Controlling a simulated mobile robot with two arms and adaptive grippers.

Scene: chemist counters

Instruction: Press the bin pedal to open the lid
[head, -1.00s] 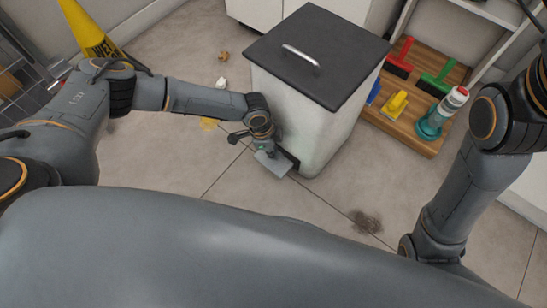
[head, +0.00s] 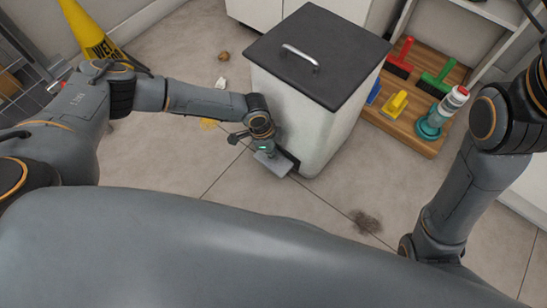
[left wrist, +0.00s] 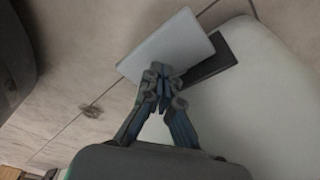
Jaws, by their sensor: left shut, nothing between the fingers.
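The bin (head: 312,115) is a white box with a flat dark lid (head: 315,55) and a metal handle; the lid is closed. Its grey pedal (head: 277,165) sticks out at the foot of the bin, low over the floor. The pedal also shows in the left wrist view (left wrist: 165,48), beside a dark slot in the bin's base. My left gripper (head: 266,148) is shut and empty, pointing down at the pedal. In the left wrist view its fingertips (left wrist: 165,72) overlap the pedal's edge; I cannot tell whether they touch. My right gripper is out of view.
A wooden board (head: 405,125) with brushes and a bottle (head: 443,112) lies right of the bin. A yellow wet-floor sign (head: 92,38) stands at the back left. Small litter (head: 220,83) and a dark stain (head: 365,221) mark the floor.

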